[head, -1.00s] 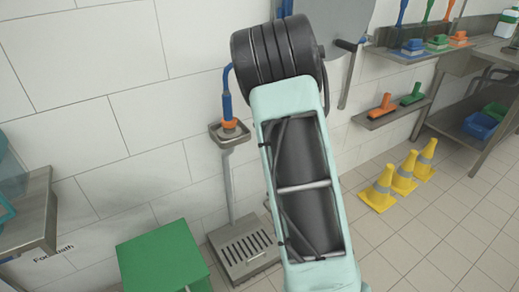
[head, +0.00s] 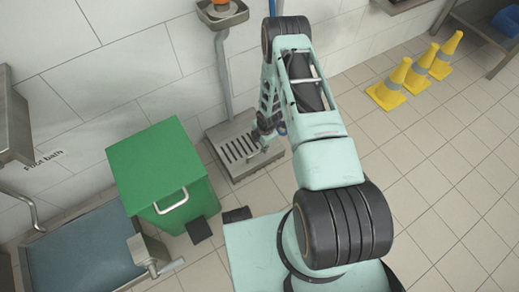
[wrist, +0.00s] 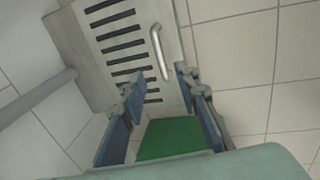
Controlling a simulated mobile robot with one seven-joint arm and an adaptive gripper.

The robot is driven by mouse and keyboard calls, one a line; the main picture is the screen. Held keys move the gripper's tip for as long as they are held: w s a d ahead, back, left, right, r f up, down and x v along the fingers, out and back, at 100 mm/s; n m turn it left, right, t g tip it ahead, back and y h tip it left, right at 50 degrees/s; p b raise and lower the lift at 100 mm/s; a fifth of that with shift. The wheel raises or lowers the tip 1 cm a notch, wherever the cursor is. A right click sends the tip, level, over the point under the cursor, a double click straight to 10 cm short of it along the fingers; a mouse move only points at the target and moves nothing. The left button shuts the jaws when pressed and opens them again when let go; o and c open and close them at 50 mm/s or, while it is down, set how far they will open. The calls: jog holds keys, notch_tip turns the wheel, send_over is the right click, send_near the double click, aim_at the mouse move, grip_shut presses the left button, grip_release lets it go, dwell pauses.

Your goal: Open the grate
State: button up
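The grate (head: 233,149) is a grey metal floor plate with dark slots, at the foot of a wall pipe in the head view. It lies flat and looks closed. In the wrist view the grate (wrist: 118,42) fills the upper middle, with a curved metal handle (wrist: 159,52) near its right edge. My gripper (head: 266,132) is low over the right part of the grate in the head view, small and partly hidden by my arm. In the wrist view my gripper (wrist: 158,86) is open, its blue-padded fingers apart, the handle beyond their tips. It holds nothing.
A green bin (head: 155,160) with a front handle stands just left of the grate and shows between my fingers in the wrist view. A foot bath (head: 85,255) is at the lower left. Yellow cones (head: 392,85) stand at the upper right. Tiled floor to the right is clear.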

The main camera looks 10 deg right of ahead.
aim_at(258, 152)
jog(key=f+b, duration=0.1)
jog(key=f, duration=0.2)
jog(key=w+f+b, duration=0.1)
jog(key=f, duration=0.2)
jog(key=f+b, duration=0.1)
jog(key=f, duration=0.2)
jog(key=shift+w+a+f, duration=0.25)
jog(key=shift+w+f, duration=0.15)
jog(key=shift+c, duration=0.7)
grip_shut()
